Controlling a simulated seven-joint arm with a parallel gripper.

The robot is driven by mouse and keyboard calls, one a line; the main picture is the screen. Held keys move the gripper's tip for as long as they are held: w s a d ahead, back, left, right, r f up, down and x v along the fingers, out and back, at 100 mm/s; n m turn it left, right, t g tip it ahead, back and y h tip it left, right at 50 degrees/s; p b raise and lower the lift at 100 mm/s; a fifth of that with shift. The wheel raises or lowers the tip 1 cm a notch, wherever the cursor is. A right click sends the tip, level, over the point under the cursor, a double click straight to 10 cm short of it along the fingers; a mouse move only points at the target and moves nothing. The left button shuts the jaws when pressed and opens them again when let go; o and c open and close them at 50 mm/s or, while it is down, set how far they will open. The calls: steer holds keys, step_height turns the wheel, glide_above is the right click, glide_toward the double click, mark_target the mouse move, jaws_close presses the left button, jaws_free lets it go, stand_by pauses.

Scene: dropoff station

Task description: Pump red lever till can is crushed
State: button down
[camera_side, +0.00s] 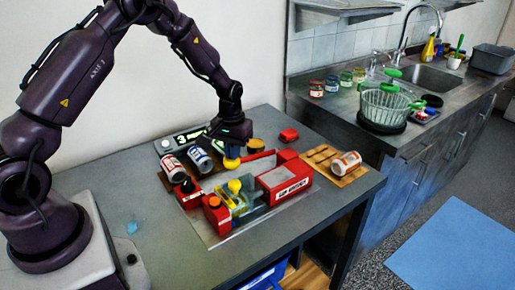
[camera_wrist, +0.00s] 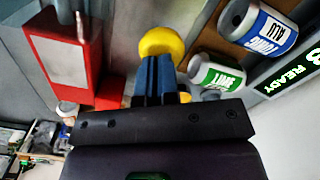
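The red can crusher (camera_side: 286,183) sits on the grey table. It has a yellow ball knob (camera_side: 235,187) near its front and an orange-topped red part at its left end. My gripper (camera_side: 232,150) points down above the back of the crusher, directly over another yellow knob (camera_side: 232,163). In the wrist view my blue fingers (camera_wrist: 157,75) are close together, with the yellow knob (camera_wrist: 162,42) at their tips. Whether they touch it is unclear. A red block (camera_wrist: 62,55) with a grey rod is at left.
A display (camera_wrist: 300,65) reads READY.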

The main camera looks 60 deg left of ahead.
mark_target(234, 163)
steer(key=shift+f, duration=1)
steer(key=shift+f, duration=1.15)
steer(key=shift+w+r, duration=0.25)
steer(key=shift+r, duration=1.85)
steer(key=shift+w+r, duration=0.2)
steer(key=shift+r, duration=1.85)
